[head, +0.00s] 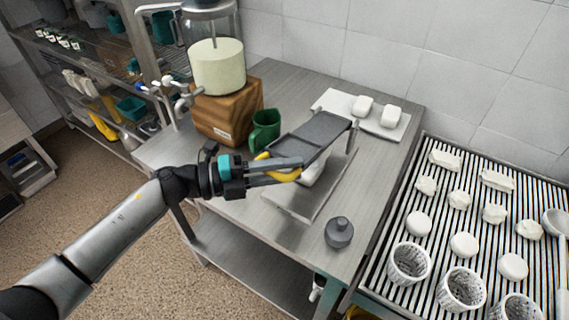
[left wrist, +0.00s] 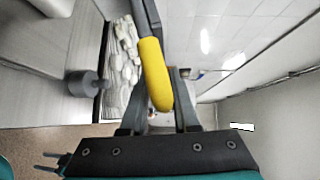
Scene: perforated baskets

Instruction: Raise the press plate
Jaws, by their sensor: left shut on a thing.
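The press plate (head: 312,132) is a flat dark grey plate with a yellow handle (head: 284,175). It stands apart above a light metal base (head: 302,205), joined to it at the back right. A white lump (head: 314,171) shows partly beneath it. My left gripper (head: 300,168) is shut on the yellow handle, which also shows between its fingers in the left wrist view (left wrist: 155,75). Two dark prongs, seemingly my right gripper (left wrist: 46,161), show spaced apart and empty at the lower left of that view. The plate's underside is hidden.
A green mug (head: 265,131) and a wooden block with a dispenser (head: 228,112) stand left of the press. A grey knobbed weight (head: 339,233) sits in front. A white board (head: 340,104) lies behind. A slatted rack (head: 400,232) with white pieces and baskets is at right.

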